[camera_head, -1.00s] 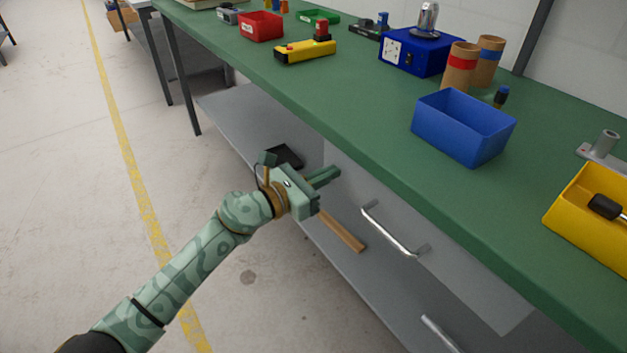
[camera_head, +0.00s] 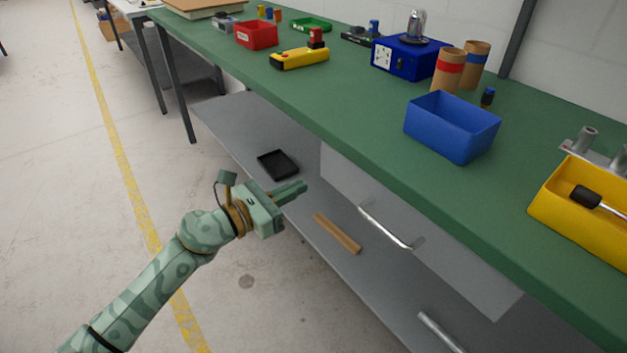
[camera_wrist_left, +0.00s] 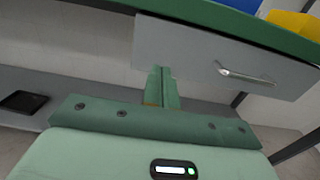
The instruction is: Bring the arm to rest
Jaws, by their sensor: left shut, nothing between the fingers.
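My left arm comes in from the lower left of the head view. Its green gripper (camera_head: 292,191) is shut and empty, held in the air in front of the bench and below the level of the green worktop (camera_head: 330,110). In the left wrist view the two fingers (camera_wrist_left: 162,88) lie together, pointing toward the grey drawer front (camera_wrist_left: 190,60). They appear apart from it. My right gripper does not show in any view.
A grey lower shelf (camera_head: 243,123) holds a black tray (camera_head: 278,164) and a wooden strip (camera_head: 337,233). Drawer handles (camera_head: 388,226) stick out at the bench front. On top stand a blue bin (camera_head: 452,135) and a yellow bin (camera_head: 570,222). The floor at left is clear.

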